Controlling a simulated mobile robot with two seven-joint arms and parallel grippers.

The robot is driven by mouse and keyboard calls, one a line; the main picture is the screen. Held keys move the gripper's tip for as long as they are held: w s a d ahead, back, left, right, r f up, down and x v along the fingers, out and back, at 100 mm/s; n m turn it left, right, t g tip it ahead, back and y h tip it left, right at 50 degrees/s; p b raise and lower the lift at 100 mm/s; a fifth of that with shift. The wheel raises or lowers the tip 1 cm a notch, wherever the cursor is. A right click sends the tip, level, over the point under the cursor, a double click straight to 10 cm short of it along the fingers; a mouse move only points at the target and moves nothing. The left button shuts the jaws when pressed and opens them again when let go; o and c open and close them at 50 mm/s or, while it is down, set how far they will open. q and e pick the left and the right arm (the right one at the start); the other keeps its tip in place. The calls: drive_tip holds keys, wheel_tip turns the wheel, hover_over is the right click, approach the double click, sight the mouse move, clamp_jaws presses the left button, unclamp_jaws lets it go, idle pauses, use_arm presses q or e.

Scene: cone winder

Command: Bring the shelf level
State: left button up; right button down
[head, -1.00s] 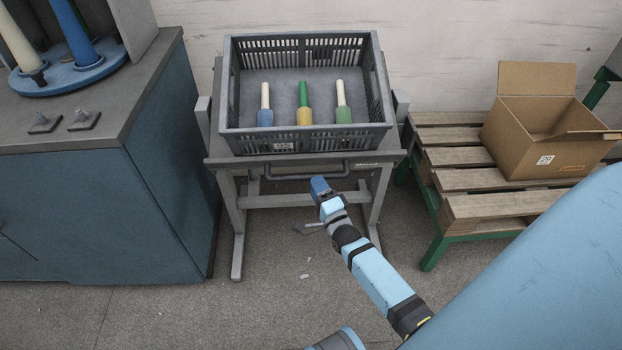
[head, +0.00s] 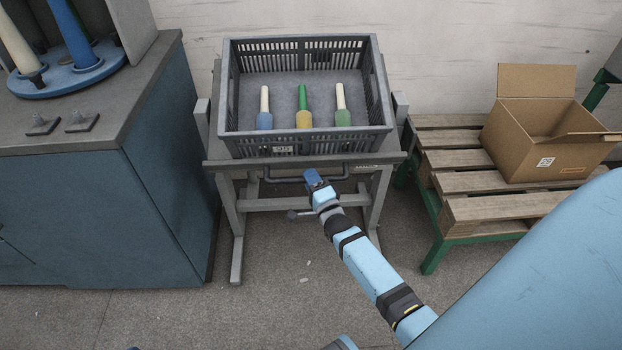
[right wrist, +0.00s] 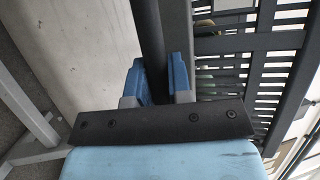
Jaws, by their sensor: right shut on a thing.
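The grey shelf (head: 215,163) sits on a stand with splayed legs and carries a dark slatted crate (head: 352,141). A bar handle (head: 275,178) runs under its front edge. My right gripper (head: 313,177) is at the right part of this handle in the head view. In the right wrist view its blue fingers (right wrist: 160,82) are shut on the dark handle bar (right wrist: 149,45). I cannot judge the shelf's exact tilt. My left gripper is out of view.
Three cones with coloured bases, one of them yellow (head: 304,119), stand in the crate. A blue machine cabinet (head: 110,215) is close on the left. A pallet (head: 480,212) with a cardboard box (head: 532,150) is on the right.

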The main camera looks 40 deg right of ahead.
sight(308, 145)
drive_tip(key=shift+r+p, duration=0.65)
drive_tip(key=shift+p, duration=0.35)
wheel_tip(308, 145, up, 3)
drive_tip(key=g+p, duration=0.1)
drive_tip(key=p, duration=0.3)
drive_tip(key=shift+s+a+f+m+p, duration=0.1)
drive_tip(key=shift+s+f+m+p, duration=0.1)
drive_tip(key=shift+m+p, duration=0.1)
drive_tip(key=shift+g, duration=0.6)
wheel_tip(308, 145, up, 6)
drive_tip(key=p, duration=0.7)
drive_tip(key=shift+w+r+p, duration=0.1)
drive_tip(key=shift+w+p, duration=0.05)
drive_tip(key=shift+p, duration=0.25)
drive_tip(key=shift+w+r+p, duration=0.1)
drive_tip(key=shift+r+p, duration=0.25)
drive_tip(key=shift+r, duration=0.1)
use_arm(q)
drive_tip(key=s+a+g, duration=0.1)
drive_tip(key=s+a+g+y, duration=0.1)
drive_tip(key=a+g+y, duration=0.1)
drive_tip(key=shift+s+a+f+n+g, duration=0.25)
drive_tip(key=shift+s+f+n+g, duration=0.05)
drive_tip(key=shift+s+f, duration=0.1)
use_arm(e)
drive_tip(key=c, duration=1.1)
unclamp_jaws()
drive_tip(key=shift+o, duration=0.2)
drive_tip(key=shift+f, duration=0.1)
